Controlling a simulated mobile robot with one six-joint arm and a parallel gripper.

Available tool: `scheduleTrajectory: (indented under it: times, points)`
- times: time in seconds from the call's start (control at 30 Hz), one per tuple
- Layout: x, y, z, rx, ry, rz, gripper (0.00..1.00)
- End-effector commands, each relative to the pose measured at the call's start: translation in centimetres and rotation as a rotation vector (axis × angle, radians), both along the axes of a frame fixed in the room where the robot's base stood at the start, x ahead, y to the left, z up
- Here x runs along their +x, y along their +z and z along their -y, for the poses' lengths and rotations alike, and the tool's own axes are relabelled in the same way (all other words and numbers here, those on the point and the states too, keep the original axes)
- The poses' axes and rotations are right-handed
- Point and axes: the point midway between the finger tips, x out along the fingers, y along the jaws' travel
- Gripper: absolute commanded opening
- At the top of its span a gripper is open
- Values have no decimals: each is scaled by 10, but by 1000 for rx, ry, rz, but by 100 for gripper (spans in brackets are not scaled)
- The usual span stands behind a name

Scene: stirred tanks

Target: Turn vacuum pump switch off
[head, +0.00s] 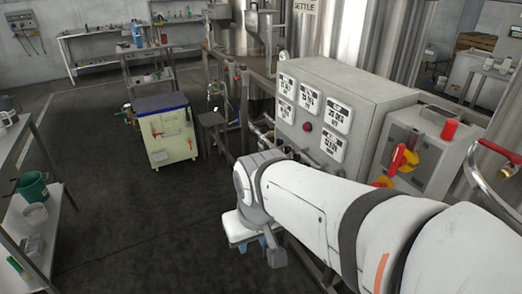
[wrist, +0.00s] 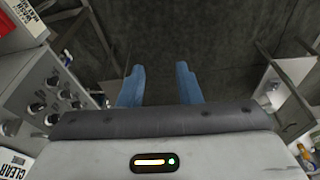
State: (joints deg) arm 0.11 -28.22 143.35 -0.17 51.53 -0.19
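My gripper shows in the wrist view (wrist: 159,84) with its two blue fingers apart and nothing between them, above dark floor. In the head view my arm reaches forward past the grey control cabinet, and the gripper is mostly hidden below my wrist. A grey panel with several dark knobs (wrist: 50,92) lies left of the fingers in the wrist view, apart from them. A red-and-yellow rotary handle (head: 402,158) sits on a grey box (head: 430,140) at right in the head view. I cannot tell which control is the vacuum pump switch.
The control cabinet (head: 345,85) carries several white labels and a red button (head: 307,127). A cream cart (head: 165,135) with a dark top stands at centre left. A shelf (head: 50,225) with a green jug (head: 33,186) is at the left edge. Dark floor between them is clear.

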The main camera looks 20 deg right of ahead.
Motion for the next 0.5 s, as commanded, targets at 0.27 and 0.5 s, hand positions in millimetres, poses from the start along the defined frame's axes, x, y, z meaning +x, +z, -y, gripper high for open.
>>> scheduleTrajectory:
  times: [0.27, 0.5]
  points:
    - [7, -2, -3, 17, -10, 16, 31]
    - [89, -13, -25, 198, -193, 232, 31]
